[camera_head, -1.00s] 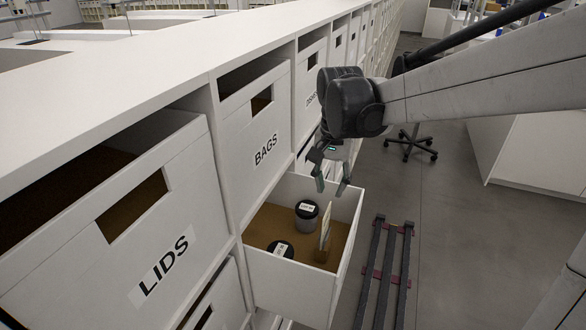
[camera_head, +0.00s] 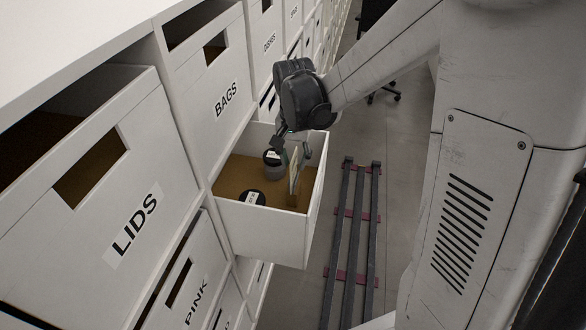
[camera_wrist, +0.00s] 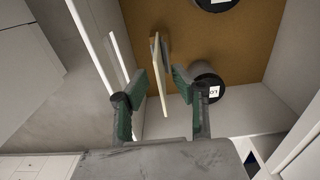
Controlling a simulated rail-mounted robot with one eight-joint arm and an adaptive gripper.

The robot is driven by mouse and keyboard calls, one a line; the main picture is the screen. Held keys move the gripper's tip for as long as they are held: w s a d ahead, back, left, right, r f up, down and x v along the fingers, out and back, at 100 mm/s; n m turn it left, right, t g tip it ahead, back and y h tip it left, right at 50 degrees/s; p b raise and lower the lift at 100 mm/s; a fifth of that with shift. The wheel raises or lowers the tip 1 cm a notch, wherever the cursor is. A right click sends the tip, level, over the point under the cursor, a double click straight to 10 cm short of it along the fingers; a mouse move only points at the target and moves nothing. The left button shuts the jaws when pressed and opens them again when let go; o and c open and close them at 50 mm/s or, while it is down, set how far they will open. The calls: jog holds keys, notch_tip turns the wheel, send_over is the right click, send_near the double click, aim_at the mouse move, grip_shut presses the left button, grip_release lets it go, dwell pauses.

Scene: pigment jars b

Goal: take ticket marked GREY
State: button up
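A pale thin card (camera_head: 296,172), likely the ticket, stands upright in a small wooden holder inside the open drawer. No marking on it is readable. In the wrist view the card (camera_wrist: 161,84) is seen nearly edge-on, with its wooden holder (camera_wrist: 155,45) beyond. My gripper (camera_head: 292,147) is at the drawer's top, over the card. In the wrist view my gripper (camera_wrist: 160,82) is open, one green-padded finger on each side of the card, with gaps to both.
The open drawer (camera_head: 262,234) has white walls and a brown floor. A dark-lidded jar (camera_head: 274,160) stands close beside the card and my finger; another jar (camera_head: 251,198) stands nearer the front. Dark rails (camera_head: 350,235) lie on the floor at right.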

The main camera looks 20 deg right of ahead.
aim_at(294, 167)
jog(key=shift+w+f, duration=0.15)
jog(key=shift+f, duration=1.45)
grip_shut()
